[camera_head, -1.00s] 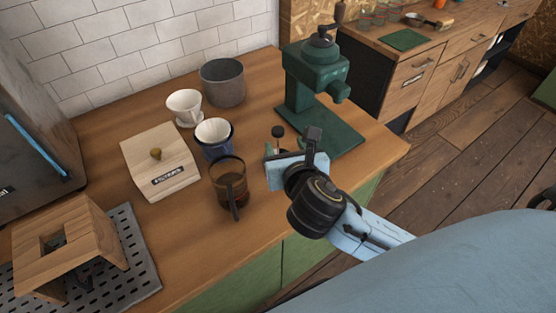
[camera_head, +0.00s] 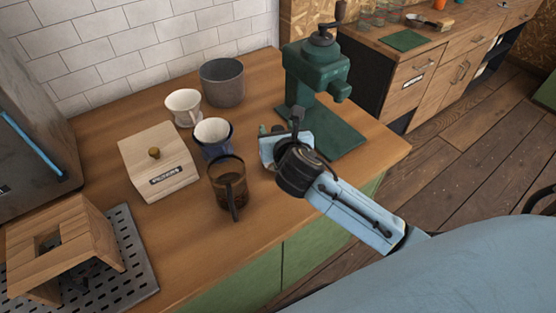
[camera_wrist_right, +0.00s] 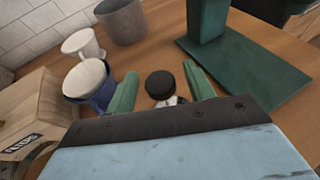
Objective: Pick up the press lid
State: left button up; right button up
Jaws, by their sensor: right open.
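The press lid (camera_wrist_right: 160,84) shows in the right wrist view as a round black knob with a pale metal part below it, between the two green fingers of my right gripper (camera_wrist_right: 160,88). The fingers are apart, with a gap on each side of the knob. In the head view my right gripper (camera_head: 270,131) is over the counter in front of the green grinder, and it hides the lid. A glass press jug (camera_head: 229,182) with a dark handle and brown contents stands to its left. My left gripper is not in view.
A green grinder (camera_head: 317,75) stands on its base just behind my right gripper. A blue cup (camera_head: 214,151), a white dripper (camera_head: 183,106), a grey pot (camera_head: 222,82) and a wooden filter box (camera_head: 158,165) stand left.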

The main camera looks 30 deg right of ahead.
grip_shut()
jog(key=shift+r, duration=0.1)
